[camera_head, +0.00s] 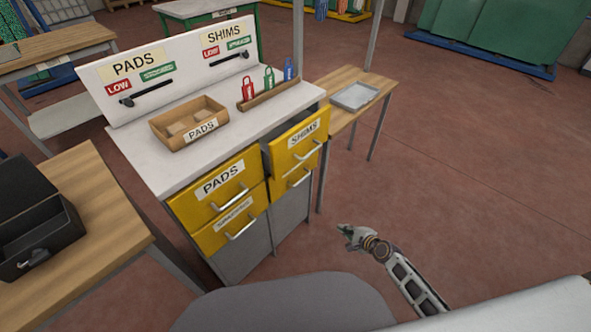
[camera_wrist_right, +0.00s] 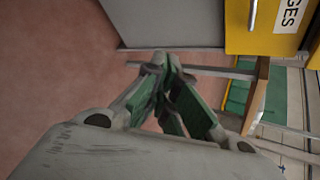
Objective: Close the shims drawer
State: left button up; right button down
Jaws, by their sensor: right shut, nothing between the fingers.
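The shims drawer (camera_head: 298,143) is the yellow upper right drawer of the cabinet, with a white SHIMS label and a metal handle. It stands out from the cabinet front, with a dark gap visible behind its top edge, so it is partly open. My right gripper (camera_head: 344,231) is to the right of the cabinet, lower and nearer than the drawer, apart from it. In the right wrist view the fingers (camera_wrist_right: 165,62) are together and empty. A yellow front with a label ending in GES (camera_wrist_right: 262,25) shows at top right there. My left gripper is not in view.
The pads drawer (camera_head: 216,189) looks flush at left. A wooden side table (camera_head: 372,77) with a grey tray stands behind right. Floor (camera_head: 468,180) at right is clear.

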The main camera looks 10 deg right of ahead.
pick_arm(q)
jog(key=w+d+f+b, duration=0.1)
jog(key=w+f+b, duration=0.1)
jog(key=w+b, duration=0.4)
jog(key=b, duration=0.3)
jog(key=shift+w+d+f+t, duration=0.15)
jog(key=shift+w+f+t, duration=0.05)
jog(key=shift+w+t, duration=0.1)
pick_arm(e)
jog(key=w+a+r+m+t+y, duration=0.2)
jog(key=a+r+m+y, duration=0.1)
jog(key=r, duration=0.9)
jog(key=w+a+r+m+t+y, duration=0.2)
jog(key=a+r+m+y, duration=0.2)
jog(key=r, duration=0.8)
jog(key=shift+w+a+r+m, duration=0.25)
jog(key=shift+w+a+m, duration=0.05)
jog(key=shift+a+m, duration=0.75)
